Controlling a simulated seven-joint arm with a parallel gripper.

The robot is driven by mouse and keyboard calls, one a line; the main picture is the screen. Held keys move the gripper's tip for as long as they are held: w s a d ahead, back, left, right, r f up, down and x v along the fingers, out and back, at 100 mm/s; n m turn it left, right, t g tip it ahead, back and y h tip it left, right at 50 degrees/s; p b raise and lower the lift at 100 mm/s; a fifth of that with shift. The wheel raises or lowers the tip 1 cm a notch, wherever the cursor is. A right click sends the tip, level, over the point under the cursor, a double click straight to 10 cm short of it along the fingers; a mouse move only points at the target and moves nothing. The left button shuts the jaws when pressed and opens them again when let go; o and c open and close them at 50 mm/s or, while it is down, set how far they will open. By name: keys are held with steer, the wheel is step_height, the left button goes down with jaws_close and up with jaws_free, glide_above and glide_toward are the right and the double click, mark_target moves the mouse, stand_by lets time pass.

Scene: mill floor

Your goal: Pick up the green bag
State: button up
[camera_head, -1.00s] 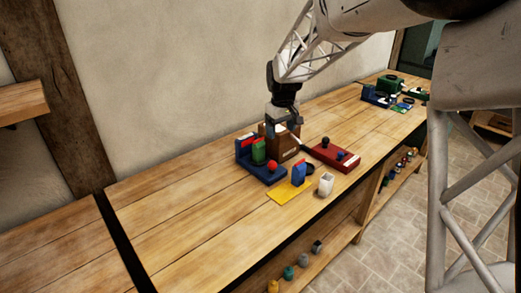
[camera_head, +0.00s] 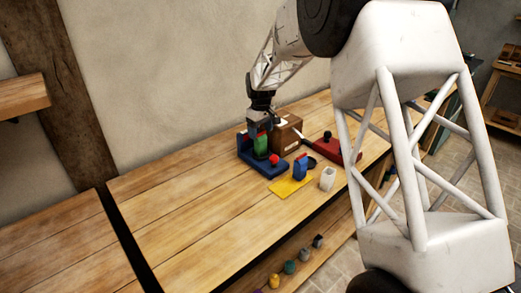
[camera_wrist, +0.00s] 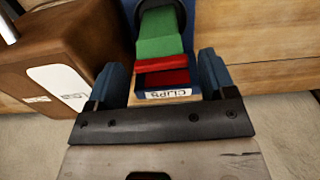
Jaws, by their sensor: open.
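The green bag (camera_head: 261,144) stands upright on the blue stand (camera_head: 268,169) on the bench. My gripper (camera_head: 257,129) points down just above the bag. It is open and empty, with its two blue-grey fingers spread in the wrist view (camera_wrist: 163,72). I cannot tell how deep the fingers reach around the bag.
A brown box (camera_head: 288,136) stands close behind and right of the stand. The bench left is clear.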

mark_target(261, 146)
steer(key=shift+f, duration=0.15)
steer(key=shift+f, duration=1.15)
steer(key=shift+f, duration=2.6)
steer(key=c, duration=1.1)
